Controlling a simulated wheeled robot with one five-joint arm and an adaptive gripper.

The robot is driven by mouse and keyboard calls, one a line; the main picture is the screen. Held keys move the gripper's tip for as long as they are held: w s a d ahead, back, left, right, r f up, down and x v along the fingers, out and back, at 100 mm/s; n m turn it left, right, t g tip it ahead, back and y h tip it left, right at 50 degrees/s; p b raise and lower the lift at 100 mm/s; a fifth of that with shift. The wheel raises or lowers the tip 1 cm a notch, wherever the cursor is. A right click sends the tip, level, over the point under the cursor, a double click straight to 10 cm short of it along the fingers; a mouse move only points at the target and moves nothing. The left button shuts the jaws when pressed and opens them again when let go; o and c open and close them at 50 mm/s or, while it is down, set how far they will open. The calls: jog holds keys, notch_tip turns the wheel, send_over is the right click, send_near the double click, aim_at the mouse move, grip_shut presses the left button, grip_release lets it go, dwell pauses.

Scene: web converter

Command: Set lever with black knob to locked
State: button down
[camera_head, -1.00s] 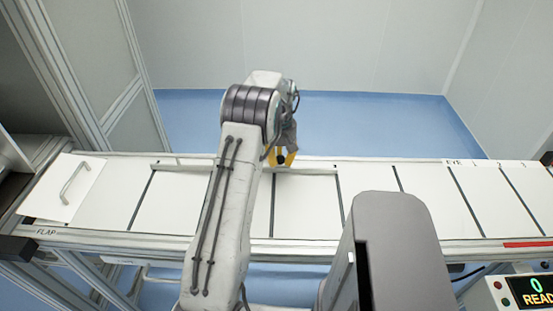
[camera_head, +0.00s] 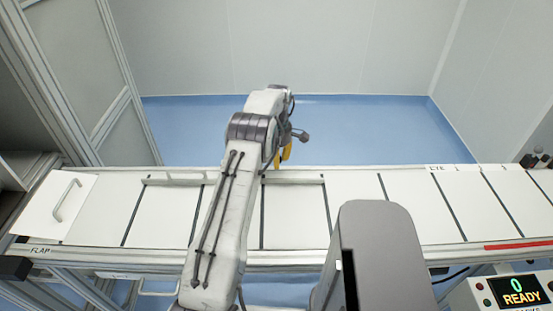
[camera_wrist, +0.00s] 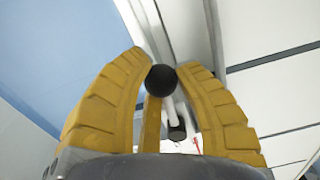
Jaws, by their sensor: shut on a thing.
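In the wrist view the round black knob (camera_wrist: 160,80) sits between the yellow fingertips of my gripper (camera_wrist: 162,70). The fingers are shut on it, one on each side. A pale rod (camera_wrist: 169,108), apparently the lever, shows behind the knob, with a second dark cylindrical end (camera_wrist: 177,131) further back. In the head view my gripper (camera_head: 286,153) is at the far edge of the white conveyor table, and my arm hides much of the area near it. I cannot make out the knob or any locked mark there.
The white panelled table (camera_head: 351,205) runs across the head view. A flap with a handle (camera_head: 52,212) is at its left end. A display reading 0 READY (camera_head: 518,290) is at the lower right. Blue floor (camera_head: 370,130) lies open beyond the table.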

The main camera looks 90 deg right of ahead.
jog(key=shift+d+f+n, duration=0.1)
jog(key=shift+d+n, duration=0.1)
jog(key=shift+n, duration=0.3)
jog(key=shift+d, duration=0.1)
jog(key=c, duration=0.9)
grip_release()
jog(key=shift+r, duration=0.2)
notch_tip(320, 180, up, 10)
jog(key=shift+d+r, duration=0.15)
jog(key=shift+r, duration=0.65)
jog(key=shift+r, duration=0.1)
